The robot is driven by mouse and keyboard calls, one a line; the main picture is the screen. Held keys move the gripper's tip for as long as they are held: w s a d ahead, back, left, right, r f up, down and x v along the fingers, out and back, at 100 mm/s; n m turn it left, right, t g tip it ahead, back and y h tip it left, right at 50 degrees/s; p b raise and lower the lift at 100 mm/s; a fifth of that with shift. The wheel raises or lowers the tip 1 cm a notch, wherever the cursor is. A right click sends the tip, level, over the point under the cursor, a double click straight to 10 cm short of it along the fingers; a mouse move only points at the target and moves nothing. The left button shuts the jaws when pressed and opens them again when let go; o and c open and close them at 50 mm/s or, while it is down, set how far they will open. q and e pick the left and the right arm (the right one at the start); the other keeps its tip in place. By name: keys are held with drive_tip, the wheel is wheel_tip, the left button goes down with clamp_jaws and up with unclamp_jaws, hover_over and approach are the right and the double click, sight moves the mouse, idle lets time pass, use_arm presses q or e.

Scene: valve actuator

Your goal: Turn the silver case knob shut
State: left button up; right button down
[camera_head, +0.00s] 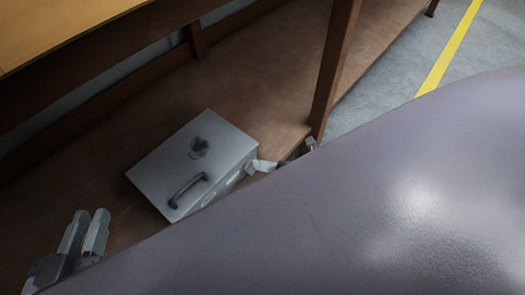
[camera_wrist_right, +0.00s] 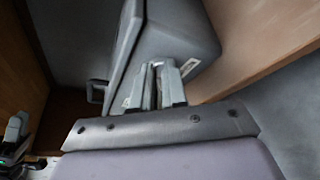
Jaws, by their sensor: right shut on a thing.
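The silver case (camera_head: 178,159) is a grey metal box on the brown shelf, with a dark handle (camera_head: 188,190) and a dark round part on its top. My right gripper (camera_head: 262,166) is at the right side of the case, mostly hidden behind my arm. In the right wrist view, the case (camera_wrist_right: 178,32) is close ahead and the right gripper (camera_wrist_right: 160,70) is shut at its side face. The knob is hidden between the fingers. My left gripper (camera_head: 92,215) is to the lower left, apart from the case; its fingers are close together and its opening is unclear.
A brown wooden post (camera_head: 333,70) stands right of the case at the shelf's edge. A wooden tabletop (camera_head: 55,30) overhangs at the upper left. The shelf (camera_head: 110,150) left of the case is clear. My own arm covers the lower right.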

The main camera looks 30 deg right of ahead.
use_arm(q)
drive_tip(key=shift+s, duration=0.1)
use_arm(e)
drive_tip(key=shift+w+d+f+m+t+y, duration=0.15)
drive_tip(key=shift+m+y, duration=0.3)
drive_tip(key=shift+m, duration=0.45)
drive_tip(key=shift+s+f+m+t+y, duration=0.1)
drive_tip(key=shift+f+m+t+y, duration=0.2)
drive_tip(key=shift+m, duration=0.6)
drive_tip(key=shift+w+d+f+m+t+y, duration=0.1)
drive_tip(key=shift+f+m+y, duration=0.1)
drive_tip(key=shift+m+y, duration=0.55)
drive_tip(key=shift+a+m, duration=0.1)
drive_tip(key=shift+m, duration=0.25)
drive_tip(key=c, duration=1.2)
unclamp_jaws()
use_arm(q)
drive_tip(key=shift+f, duration=0.1)
use_arm(e)
drive_tip(key=shift+o, duration=0.2)
use_arm(q)
drive_tip(key=shift+w+d+g+p, duration=0.2)
drive_tip(key=shift+d+g+p, duration=0.1)
drive_tip(key=shift+p, duration=0.25)
use_arm(e)
drive_tip(key=v, duration=0.7)
